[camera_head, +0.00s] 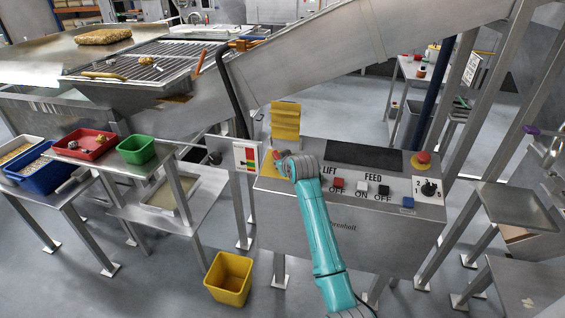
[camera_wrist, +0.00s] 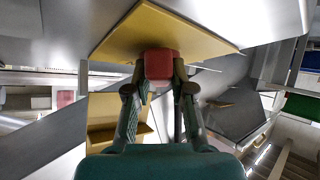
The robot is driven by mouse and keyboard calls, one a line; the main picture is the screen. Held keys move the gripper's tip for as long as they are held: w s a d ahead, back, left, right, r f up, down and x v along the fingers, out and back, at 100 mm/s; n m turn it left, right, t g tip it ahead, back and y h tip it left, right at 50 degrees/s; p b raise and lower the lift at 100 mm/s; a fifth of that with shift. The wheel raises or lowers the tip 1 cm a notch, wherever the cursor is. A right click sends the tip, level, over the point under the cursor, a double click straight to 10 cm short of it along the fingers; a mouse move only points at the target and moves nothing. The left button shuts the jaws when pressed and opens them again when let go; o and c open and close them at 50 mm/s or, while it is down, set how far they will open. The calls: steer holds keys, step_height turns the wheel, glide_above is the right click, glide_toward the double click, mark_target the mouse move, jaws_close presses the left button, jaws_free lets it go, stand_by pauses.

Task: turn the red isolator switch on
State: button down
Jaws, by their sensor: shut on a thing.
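The red isolator switch handle (camera_wrist: 160,63) stands out from a yellow plate (camera_wrist: 200,38) in the wrist view. My gripper (camera_wrist: 160,82) is shut on the handle, with one finger on each side. In the head view my gripper (camera_head: 282,162) is at the left end of the grey control panel (camera_head: 330,228), in front of the yellow plate (camera_head: 267,166). It hides most of the handle there, and I cannot read the switch's position.
Right of my gripper, the panel has a red button (camera_head: 337,184), a white button (camera_head: 361,187), a black button (camera_head: 384,190), a rotary knob (camera_head: 429,188) and a red mushroom button (camera_head: 422,159). A yellow holder (camera_head: 285,121) stands behind. A yellow bin (camera_head: 229,278) is on the floor.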

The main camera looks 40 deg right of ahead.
steer(key=m+h, duration=0.1)
steer(key=m, duration=0.1)
steer(key=m+g+h, duration=0.1)
steer(key=m+h, duration=0.1)
steer(key=m, duration=0.1)
steer(key=shift+w+a+h, duration=0.15)
steer(key=shift+a+h, duration=0.15)
steer(key=shift+a, duration=0.1)
steer(key=shift+w+a+f+m+g+h, duration=0.1)
steer(key=shift+m+g+h, duration=0.5)
steer(key=shift+m, duration=0.35)
steer(key=shift+w+a+m+g+h, duration=0.1)
steer(key=shift+m+g+h, duration=0.45)
steer(key=shift+m, duration=0.4)
steer(key=shift+m+g, duration=0.25)
steer(key=shift+m, duration=0.05)
steer(key=c, duration=1)
jaws_free()
steer(key=shift+s, duration=0.1)
steer(key=v, duration=1.2)
steer(key=shift+f, duration=0.1)
